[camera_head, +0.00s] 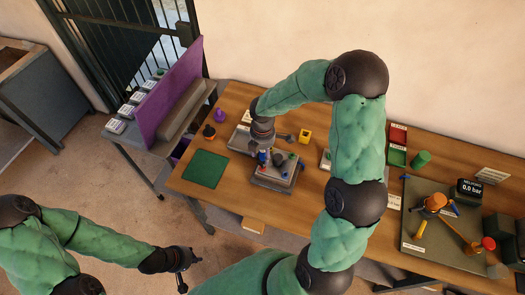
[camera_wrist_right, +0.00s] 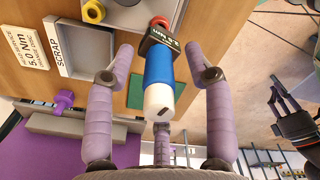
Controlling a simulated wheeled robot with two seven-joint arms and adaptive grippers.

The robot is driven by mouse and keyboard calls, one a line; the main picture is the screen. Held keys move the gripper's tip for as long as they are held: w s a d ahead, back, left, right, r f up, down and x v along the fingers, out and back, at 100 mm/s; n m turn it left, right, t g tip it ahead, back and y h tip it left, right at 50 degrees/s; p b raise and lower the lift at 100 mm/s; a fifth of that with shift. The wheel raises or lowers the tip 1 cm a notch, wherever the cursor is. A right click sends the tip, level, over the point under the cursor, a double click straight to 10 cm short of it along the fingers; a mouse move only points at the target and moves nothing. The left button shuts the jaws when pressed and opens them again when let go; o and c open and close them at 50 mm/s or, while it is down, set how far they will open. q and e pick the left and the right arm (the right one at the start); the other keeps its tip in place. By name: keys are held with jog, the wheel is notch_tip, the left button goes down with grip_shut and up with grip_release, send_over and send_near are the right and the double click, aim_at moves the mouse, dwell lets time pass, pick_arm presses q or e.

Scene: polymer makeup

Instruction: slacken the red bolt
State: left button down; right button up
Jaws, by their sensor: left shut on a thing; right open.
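A grey block fixture (camera_head: 275,181) stands on the wooden bench, with small coloured parts on top. A small red part (camera_head: 291,156) shows there, too small to identify surely as the red bolt. My right gripper (camera_wrist_right: 128,62) is open, its fingers spread around a blue and white driver (camera_wrist_right: 159,70) without visibly touching it. The driver has a dark collar reading 2.5 Nm, and a red part (camera_wrist_right: 159,20) shows beyond it. In the head view my right gripper (camera_head: 263,148) is above the fixture's left side. My left gripper (camera_head: 183,276) is shut in front of the bench; what it holds is unclear.
A green mat (camera_head: 205,169) lies left of the fixture. A grey SCRAP tray (camera_wrist_right: 85,42) and a yellow part (camera_head: 305,135) are nearby. A purple panel (camera_head: 172,95) stands at the left. A plate (camera_head: 415,240) with an orange device fills the bench's right.

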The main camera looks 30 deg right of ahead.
grip_shut()
grip_release()
notch_tip(320, 180, up, 12)
jog(key=shift+r, duration=0.1)
dwell(0.6)
